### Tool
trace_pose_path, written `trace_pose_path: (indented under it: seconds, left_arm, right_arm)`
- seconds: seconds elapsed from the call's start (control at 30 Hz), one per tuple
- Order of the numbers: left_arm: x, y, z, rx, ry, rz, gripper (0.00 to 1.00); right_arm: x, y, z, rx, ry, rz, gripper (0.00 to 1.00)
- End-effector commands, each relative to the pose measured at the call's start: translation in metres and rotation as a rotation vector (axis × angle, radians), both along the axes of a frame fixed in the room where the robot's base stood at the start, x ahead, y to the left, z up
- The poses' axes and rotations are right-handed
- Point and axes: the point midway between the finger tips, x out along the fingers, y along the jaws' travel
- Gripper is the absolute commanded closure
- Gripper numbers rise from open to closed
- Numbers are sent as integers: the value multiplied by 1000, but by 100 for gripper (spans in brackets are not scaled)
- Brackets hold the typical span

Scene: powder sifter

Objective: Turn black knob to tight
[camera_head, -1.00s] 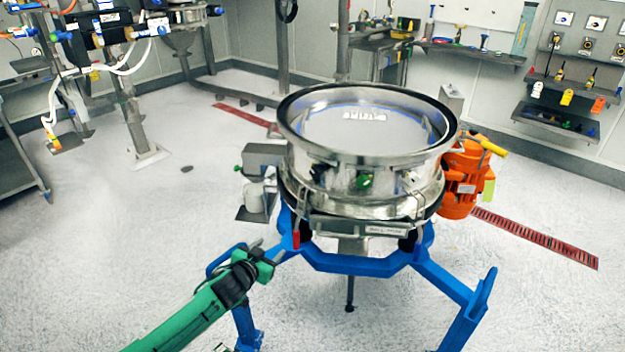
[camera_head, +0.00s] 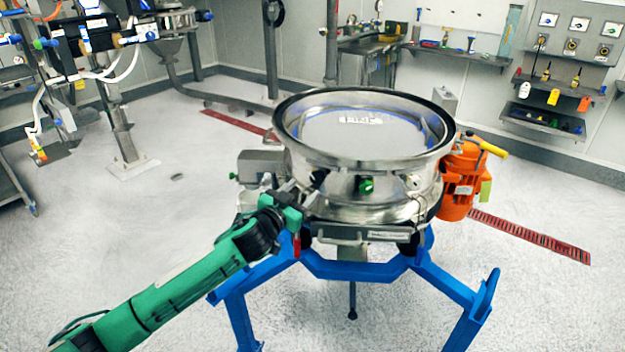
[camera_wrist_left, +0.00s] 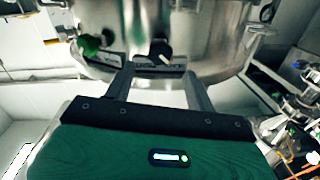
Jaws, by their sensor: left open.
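The black knob (camera_head: 319,178) is a small dark shape on the front of the steel sifter drum (camera_head: 385,205), left of a green knob (camera_head: 365,185). In the left wrist view the black knob (camera_wrist_left: 160,50) shows just beyond the fingertips, between their lines, with the green knob (camera_wrist_left: 88,45) to its left. My left gripper (camera_head: 295,191) is open and empty, at the drum's lower left front, below and left of the black knob. Its two fingers (camera_wrist_left: 157,71) point towards the drum, apart from the knob. My right gripper is not in view.
The sifter stands on a blue frame (camera_head: 345,267) with legs spread on the pale floor. An orange motor (camera_head: 461,185) sits at its right and a grey box (camera_head: 262,165) at its left. A steel handle bar (camera_head: 365,235) runs along the lower front. Floor space is free around the frame.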

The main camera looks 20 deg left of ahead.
Motion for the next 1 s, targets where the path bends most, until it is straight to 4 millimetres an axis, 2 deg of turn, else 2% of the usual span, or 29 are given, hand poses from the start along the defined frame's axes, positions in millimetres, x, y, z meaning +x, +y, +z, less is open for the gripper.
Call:
trace_pose_path:
  seconds: [0.1,0.3,0.5,0.77,0.87,1.0]
  left_arm:
    - [22,-5,2,1,-2,2,45]
    - [47,-11,1,0,0,2,45]
    - [57,-14,0,2,0,0,45]
    - [58,-14,0,1,0,0,45]
    - [58,-14,0,1,0,0,60]
    - [58,-14,0,1,1,0,88]
  right_arm:
    - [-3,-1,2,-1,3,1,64]
    - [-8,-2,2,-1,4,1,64]
    - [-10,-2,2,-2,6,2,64]
    - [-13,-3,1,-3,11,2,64]
    - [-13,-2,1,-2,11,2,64]
    - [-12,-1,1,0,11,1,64]
